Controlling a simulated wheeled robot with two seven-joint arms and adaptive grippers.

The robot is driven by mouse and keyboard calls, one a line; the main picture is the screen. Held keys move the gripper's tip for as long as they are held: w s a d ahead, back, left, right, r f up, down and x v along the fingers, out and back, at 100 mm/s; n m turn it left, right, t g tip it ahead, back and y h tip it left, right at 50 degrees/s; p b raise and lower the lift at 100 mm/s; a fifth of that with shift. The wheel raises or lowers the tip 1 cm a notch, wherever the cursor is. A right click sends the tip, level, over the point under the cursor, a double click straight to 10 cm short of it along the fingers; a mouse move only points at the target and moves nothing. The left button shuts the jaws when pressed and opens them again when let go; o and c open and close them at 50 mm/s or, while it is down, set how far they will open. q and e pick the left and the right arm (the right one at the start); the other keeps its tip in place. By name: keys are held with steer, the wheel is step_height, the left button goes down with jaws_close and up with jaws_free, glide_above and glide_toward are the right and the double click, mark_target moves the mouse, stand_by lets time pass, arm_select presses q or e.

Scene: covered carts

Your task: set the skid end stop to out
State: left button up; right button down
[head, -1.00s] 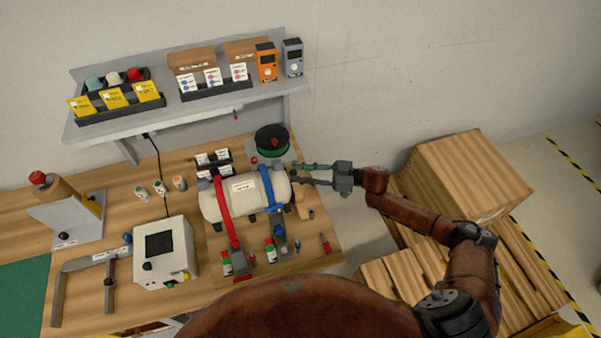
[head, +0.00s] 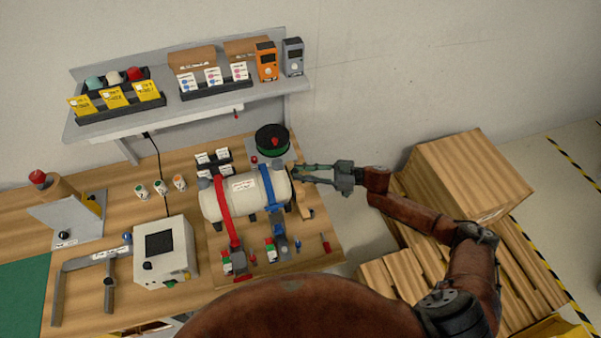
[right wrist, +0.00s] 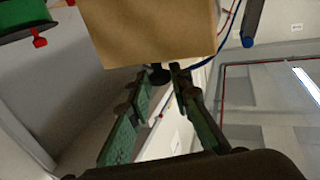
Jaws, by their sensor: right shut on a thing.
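The skid end stop appears to be the tan wooden piece (head: 305,206) beside the right end of the white tank (head: 238,198) on the bench. My right gripper (head: 297,176) reaches in from the right at that end of the tank. In the right wrist view, a tan block (right wrist: 150,32) fills the top, with a small dark knob (right wrist: 158,76) below it at the tips of the right gripper (right wrist: 160,82). The gripper is shut on this knob, which seems to belong to the end stop. The fingertips partly hide the grip. My left gripper is out of view.
A red strap (head: 222,200) and a blue strap (head: 270,188) cross the tank. A green spool (head: 272,142) stands behind it, under the loaded shelf (head: 200,103). A grey box (head: 165,252) stands left. Wooden crates (head: 470,175) stand on the floor at right.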

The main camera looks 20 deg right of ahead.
steer(key=d, duration=0.5)
steer(key=shift+w+b, duration=0.1)
steer(key=shift+b, duration=0.3)
steer(key=c, duration=2)
jaws_free()
steer(key=shift+c, duration=0.2)
steer(key=shift+a, duration=0.1)
steer(key=v, duration=1.2)
